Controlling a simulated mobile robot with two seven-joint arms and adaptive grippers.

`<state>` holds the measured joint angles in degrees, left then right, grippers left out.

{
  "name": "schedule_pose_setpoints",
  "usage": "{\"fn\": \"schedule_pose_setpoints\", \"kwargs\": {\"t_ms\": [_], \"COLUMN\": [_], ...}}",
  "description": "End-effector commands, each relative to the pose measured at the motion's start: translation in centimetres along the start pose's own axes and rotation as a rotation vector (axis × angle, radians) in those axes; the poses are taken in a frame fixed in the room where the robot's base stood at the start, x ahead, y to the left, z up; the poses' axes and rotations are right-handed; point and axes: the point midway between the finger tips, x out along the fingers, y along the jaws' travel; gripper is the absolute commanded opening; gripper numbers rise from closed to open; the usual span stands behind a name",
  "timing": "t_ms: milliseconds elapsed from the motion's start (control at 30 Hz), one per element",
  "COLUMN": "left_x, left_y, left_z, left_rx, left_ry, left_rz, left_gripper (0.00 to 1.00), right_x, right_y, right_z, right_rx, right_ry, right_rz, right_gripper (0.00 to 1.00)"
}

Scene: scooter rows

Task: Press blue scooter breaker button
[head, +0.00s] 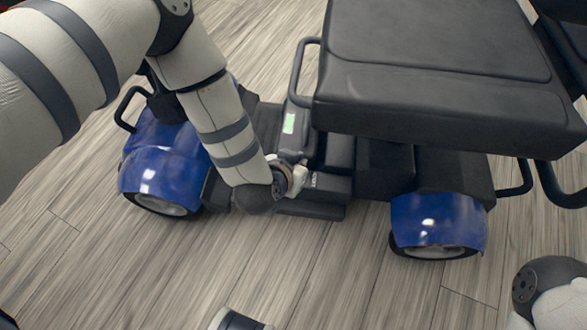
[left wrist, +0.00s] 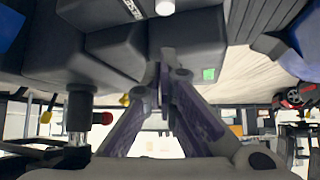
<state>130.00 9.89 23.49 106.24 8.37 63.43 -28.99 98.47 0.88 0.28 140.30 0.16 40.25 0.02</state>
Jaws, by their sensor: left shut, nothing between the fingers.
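The blue scooter (head: 437,222) stands on the floor in the head view, with blue fenders, a black body and a large black seat (head: 430,60). My left arm reaches down to its middle. My left gripper (head: 298,172) is beside the black body below a small green display, and partly hidden by my wrist. In the left wrist view, my left gripper (left wrist: 164,72) is shut and empty, its tips close to the black housing (left wrist: 112,45). The green display (left wrist: 208,74) is right of the tips. I cannot tell contact, nor clearly pick out the breaker button.
A black side handle (head: 298,70) and the seat overhang stand close to my left gripper. In the left wrist view, a small red vehicle (left wrist: 293,97) is at the right and a red knob (left wrist: 103,118) at the left.

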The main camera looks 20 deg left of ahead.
Motion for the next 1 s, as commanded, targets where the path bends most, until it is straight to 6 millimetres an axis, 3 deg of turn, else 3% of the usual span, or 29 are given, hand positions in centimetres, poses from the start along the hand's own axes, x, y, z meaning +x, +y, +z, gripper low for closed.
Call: {"fn": "schedule_pose_setpoints", "kwargs": {"t_ms": [67,233,733,1000], "left_x": [2.0,3.6,4.1,5.7], "left_y": [-0.1,-0.1,0.0,0.0], "left_z": [0.5,2.4,2.9,4.6], "left_rx": [-0.001,-0.001,0.0,0.0], "left_ry": [-0.003,-0.005,-0.001,-0.004], "left_rz": [-0.001,0.0,0.0,0.002], "left_gripper": [0.0,0.0,0.0,0.0], "right_x": [0.9,1.9,2.1,2.4], "right_y": [0.1,0.1,0.1,0.2], "right_z": [-0.3,-0.5,-0.5,-0.6], "right_rx": [-0.002,-0.005,-0.006,-0.007], "right_ry": [-0.022,-0.047,-0.056,-0.064], "right_rz": [0.001,0.003,0.004,0.004], "right_gripper": [0.4,0.4,0.4,0.4]}}
